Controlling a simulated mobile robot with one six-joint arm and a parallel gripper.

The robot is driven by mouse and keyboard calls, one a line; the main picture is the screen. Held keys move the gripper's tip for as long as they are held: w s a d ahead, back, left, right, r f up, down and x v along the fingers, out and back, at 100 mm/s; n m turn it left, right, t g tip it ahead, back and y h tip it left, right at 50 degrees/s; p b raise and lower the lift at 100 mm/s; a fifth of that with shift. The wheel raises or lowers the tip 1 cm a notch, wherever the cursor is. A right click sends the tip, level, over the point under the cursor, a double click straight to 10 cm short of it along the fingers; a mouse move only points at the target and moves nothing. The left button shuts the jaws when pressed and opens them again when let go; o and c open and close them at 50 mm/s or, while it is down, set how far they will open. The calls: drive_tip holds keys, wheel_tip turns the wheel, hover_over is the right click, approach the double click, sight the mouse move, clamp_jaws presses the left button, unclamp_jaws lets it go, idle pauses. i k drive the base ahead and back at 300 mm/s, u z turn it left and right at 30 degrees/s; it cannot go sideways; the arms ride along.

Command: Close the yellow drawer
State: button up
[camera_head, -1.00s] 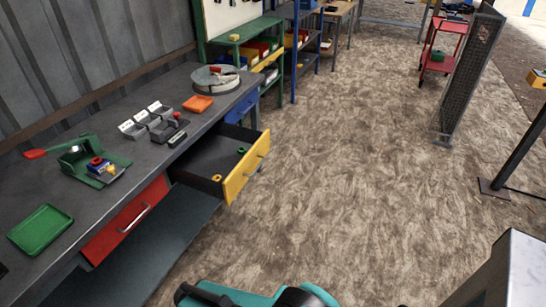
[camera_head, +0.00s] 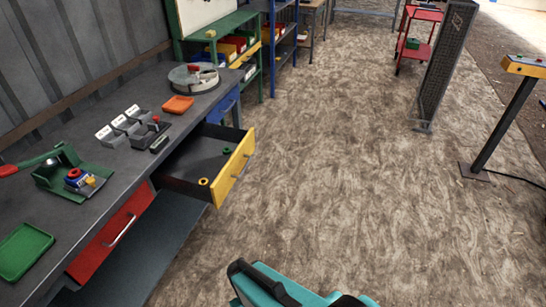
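The yellow drawer (camera_head: 232,170) stands pulled out from the grey workbench, between a red drawer and a blue one. Its yellow front faces right, with handles on it. Inside its dark tray lie a yellow ring (camera_head: 203,181) and a green ring (camera_head: 227,150). My gripper does not show in this view. A teal and black part of my own body (camera_head: 285,290) shows at the bottom edge, apart from the drawer.
The red drawer (camera_head: 112,234) is shut; the blue drawer (camera_head: 224,104) is at the far end. The benchtop holds a green tray (camera_head: 22,250), a green press and an orange tray (camera_head: 178,104). Open floor lies right of the bench. A mesh panel (camera_head: 446,65) and a post (camera_head: 505,120) stand farther right.

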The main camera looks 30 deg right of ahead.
sight(199, 155)
drive_tip(key=z, duration=0.55)
drive_tip(key=k, duration=0.75)
drive_tip(key=u, duration=0.2)
drive_tip(key=i, duration=1.7)
drive_tip(key=z, duration=0.25)
drive_tip(key=k, duration=0.45)
drive_tip(key=z, duration=0.05)
